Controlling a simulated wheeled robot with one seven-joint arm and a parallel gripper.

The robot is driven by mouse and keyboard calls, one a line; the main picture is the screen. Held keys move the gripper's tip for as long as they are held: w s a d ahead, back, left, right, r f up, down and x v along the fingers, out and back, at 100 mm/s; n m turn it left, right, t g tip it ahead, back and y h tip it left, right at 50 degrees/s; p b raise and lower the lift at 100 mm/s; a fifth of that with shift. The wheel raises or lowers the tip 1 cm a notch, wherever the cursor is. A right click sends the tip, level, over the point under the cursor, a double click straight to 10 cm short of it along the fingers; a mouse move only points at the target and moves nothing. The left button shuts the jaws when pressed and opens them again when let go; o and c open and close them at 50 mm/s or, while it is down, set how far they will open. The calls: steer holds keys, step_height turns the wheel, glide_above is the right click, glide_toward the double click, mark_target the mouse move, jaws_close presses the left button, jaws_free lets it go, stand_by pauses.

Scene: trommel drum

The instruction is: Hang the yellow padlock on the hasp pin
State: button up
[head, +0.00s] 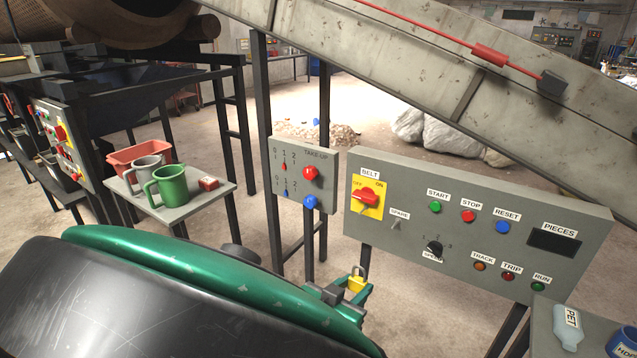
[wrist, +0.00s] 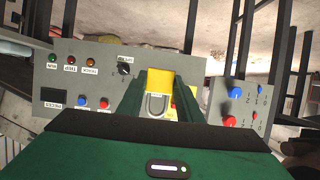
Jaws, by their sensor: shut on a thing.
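My gripper (head: 347,291) is shut on the yellow padlock (head: 356,284) in front of the grey control panel (head: 400,180), low and left of the panel's middle. The padlock's grey shackle points up in the head view. In the wrist view the padlock (wrist: 161,82) sits between the two green fingers of my gripper (wrist: 160,95), its grey shackle toward the bottom of the picture. The BELT switch (head: 366,198), a red handle on a yellow plate, is above the padlock on the panel. I cannot make out the hasp pin in either view.
A smaller TAKE-UP box (head: 300,180) stands left of the panel on dark posts. A side table (head: 215,200) holds a green mug (head: 170,187), a grey mug and a red tray. A sloping conveyor (head: 420,60) passes overhead.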

steer(key=shift+s+a, duration=0.9)
steer(key=shift+s, duration=0.3)
steer(key=shift+s+a, duration=0.85)
steer(key=shift+s, duration=0.3)
steer(key=shift+d, duration=0.15)
